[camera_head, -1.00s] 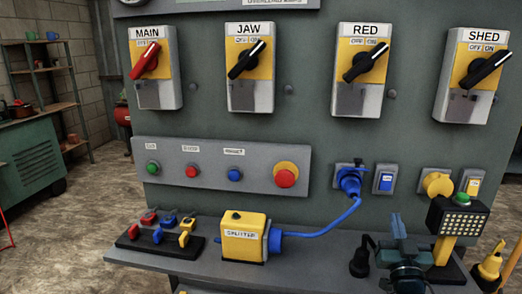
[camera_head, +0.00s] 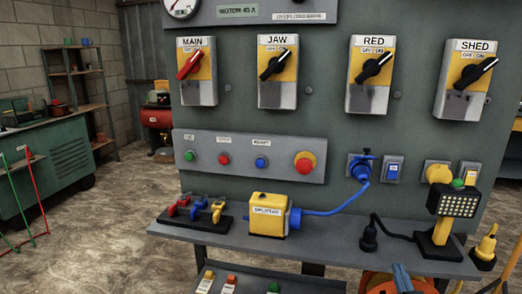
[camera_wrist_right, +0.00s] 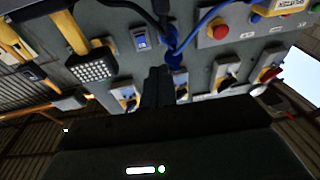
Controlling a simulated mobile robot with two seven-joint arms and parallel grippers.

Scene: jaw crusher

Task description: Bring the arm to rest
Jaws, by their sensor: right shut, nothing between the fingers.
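In that view the panel appears tilted behind the fingers. The rest of my right arm is out of the head view. My left arm and gripper are not in view.
The panel's shelf (camera_head: 340,232) carries the yellow splitter box (camera_head: 267,218), a padlock rack (camera_head: 196,221) and a work lamp (camera_head: 443,220). A blue plug (camera_head: 361,169) sits in a panel socket. Open floor lies left.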

